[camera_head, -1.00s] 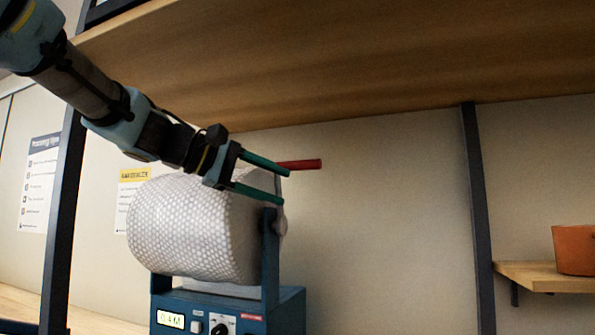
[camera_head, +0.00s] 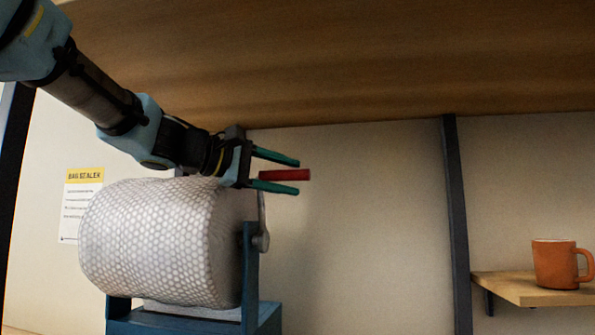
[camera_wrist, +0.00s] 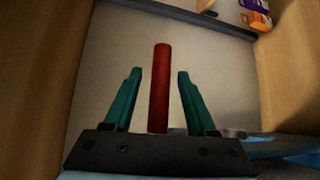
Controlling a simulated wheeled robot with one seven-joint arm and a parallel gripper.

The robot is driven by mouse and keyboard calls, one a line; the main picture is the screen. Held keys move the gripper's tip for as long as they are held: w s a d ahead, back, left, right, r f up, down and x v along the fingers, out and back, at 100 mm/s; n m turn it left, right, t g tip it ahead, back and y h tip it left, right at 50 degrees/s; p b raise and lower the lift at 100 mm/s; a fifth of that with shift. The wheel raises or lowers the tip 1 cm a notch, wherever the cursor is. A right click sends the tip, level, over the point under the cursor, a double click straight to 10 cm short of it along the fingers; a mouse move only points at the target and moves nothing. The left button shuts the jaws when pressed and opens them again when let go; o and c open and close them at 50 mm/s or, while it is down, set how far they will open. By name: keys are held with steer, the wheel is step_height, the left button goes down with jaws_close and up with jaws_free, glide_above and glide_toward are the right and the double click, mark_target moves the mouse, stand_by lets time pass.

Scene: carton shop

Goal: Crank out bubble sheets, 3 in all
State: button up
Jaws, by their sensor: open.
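A large roll of white bubble wrap (camera_head: 160,245) sits in a blue stand (camera_head: 250,285). A grey crank arm (camera_head: 262,215) rises at the roll's right side, with a red handle (camera_head: 290,175) pointing right from its top. My gripper (camera_head: 298,175) is open, its green fingers above and below the red handle in the head view. In the wrist view the red handle (camera_wrist: 160,90) stands between the two spread fingers (camera_wrist: 158,88), with a gap on each side. The lower part of the stand is cut off by the picture's edge.
A wooden shelf (camera_head: 380,75) hangs close above my arm. A dark upright post (camera_head: 457,220) stands to the right. Beyond it an orange mug (camera_head: 555,265) rests on a small wooden shelf (camera_head: 520,290). The wall right of the crank is clear.

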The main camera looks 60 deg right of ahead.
steer(key=shift+p+x, duration=0.35)
steer(key=shift+x, duration=1.1)
jaws_close()
steer(key=shift+f, duration=0.1)
